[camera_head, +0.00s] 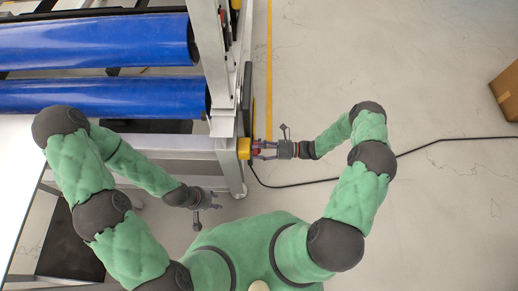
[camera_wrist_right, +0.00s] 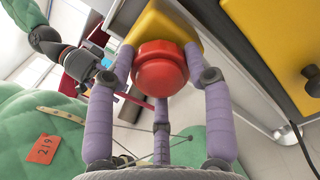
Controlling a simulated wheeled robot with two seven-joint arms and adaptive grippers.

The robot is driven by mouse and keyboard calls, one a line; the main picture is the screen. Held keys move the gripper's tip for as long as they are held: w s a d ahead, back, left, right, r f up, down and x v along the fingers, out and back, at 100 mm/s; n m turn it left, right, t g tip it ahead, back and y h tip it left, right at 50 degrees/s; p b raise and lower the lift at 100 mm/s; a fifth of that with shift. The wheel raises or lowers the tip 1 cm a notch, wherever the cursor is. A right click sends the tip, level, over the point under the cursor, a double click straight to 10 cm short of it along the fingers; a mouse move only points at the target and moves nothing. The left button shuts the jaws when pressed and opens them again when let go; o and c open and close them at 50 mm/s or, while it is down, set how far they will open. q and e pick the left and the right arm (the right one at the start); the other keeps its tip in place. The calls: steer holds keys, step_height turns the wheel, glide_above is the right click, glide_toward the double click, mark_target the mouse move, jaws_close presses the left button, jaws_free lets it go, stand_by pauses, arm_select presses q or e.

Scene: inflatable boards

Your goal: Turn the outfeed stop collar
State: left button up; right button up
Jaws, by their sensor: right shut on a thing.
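The outfeed stop is a round red button with a collar (camera_wrist_right: 162,68) on a yellow box (camera_wrist_right: 160,28). In the head view the yellow box (camera_head: 244,148) sits on the side of the frame's end post, with a bit of red (camera_head: 256,151) facing right. My right gripper (camera_head: 264,150) reaches it from the right. In the right wrist view its purple fingers (camera_wrist_right: 160,85) are closed around the red part, which hides the far side of the collar. My left gripper (camera_head: 212,205) hangs empty below the frame's lower bar, fingers spread, away from the stop.
Blue rollers (camera_head: 100,97) lie in the metal frame (camera_head: 222,80) at upper left. A black cable (camera_head: 440,142) runs across the floor to the right, under my right arm. A cardboard box (camera_head: 506,92) stands at the right edge. The floor at right is mostly clear.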

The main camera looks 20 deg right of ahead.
steer(key=shift+s+a+f+m, duration=0.1)
steer(key=shift+f+m, duration=0.1)
steer(key=shift+m, duration=0.1)
steer(key=o, duration=1.2)
steer(key=shift+r, duration=0.1)
steer(key=shift+d, duration=0.3)
steer(key=v, duration=1.1)
steer(key=shift+s+d, duration=0.1)
steer(key=shift+d, duration=0.1)
